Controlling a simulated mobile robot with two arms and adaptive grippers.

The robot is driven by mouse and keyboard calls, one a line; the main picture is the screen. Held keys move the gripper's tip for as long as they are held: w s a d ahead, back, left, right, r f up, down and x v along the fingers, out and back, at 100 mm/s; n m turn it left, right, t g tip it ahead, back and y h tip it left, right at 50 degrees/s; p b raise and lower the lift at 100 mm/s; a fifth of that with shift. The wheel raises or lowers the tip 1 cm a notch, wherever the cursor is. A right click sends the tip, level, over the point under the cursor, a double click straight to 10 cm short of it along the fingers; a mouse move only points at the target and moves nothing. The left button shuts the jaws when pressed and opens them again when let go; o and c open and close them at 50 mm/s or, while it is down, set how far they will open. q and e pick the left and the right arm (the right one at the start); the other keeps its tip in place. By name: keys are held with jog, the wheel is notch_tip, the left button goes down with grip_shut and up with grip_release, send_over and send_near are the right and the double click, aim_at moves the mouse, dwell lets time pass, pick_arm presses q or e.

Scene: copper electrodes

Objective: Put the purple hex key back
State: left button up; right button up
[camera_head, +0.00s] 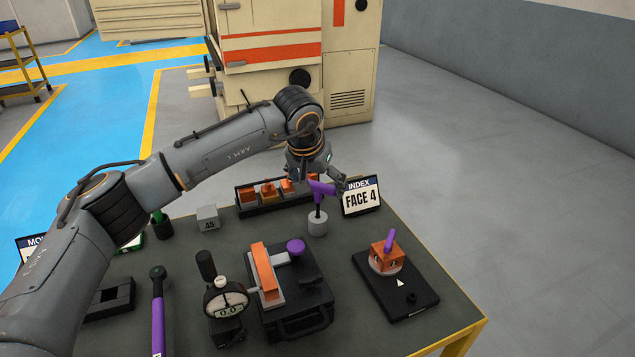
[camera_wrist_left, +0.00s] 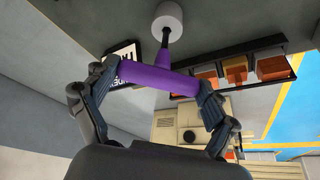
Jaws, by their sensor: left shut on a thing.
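The purple hex key (camera_head: 322,188) has a thick purple T-shaped handle and a thin dark shank. My left gripper (camera_head: 321,177) is shut on the handle, one finger at each end. In the left wrist view the handle (camera_wrist_left: 158,80) lies crosswise between the fingers (camera_wrist_left: 152,92). The shank points down to a pale grey round holder (camera_head: 317,224) on the table, seen also in the wrist view (camera_wrist_left: 168,20). The shank's lower end meets the holder's top; how deep it sits inside, I cannot tell. My right gripper is not in view.
A "FACE 4" sign (camera_head: 361,196) stands close right of the holder. A black rack (camera_head: 246,211) with orange blocks is behind left. A dial gauge (camera_head: 223,300), a black vise (camera_head: 300,300), a purple-handled wrench (camera_head: 158,310) and a black fixture plate (camera_head: 372,286) stand in front.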

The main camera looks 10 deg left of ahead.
pick_arm(q)
jog(key=shift+f+b, duration=0.35)
jog(key=shift+f, duration=0.3)
jog(key=o, duration=1.4)
jog(key=shift+r, duration=0.1)
jog(key=shift+p+v, duration=2.45)
jog(key=shift+v, duration=2.55)
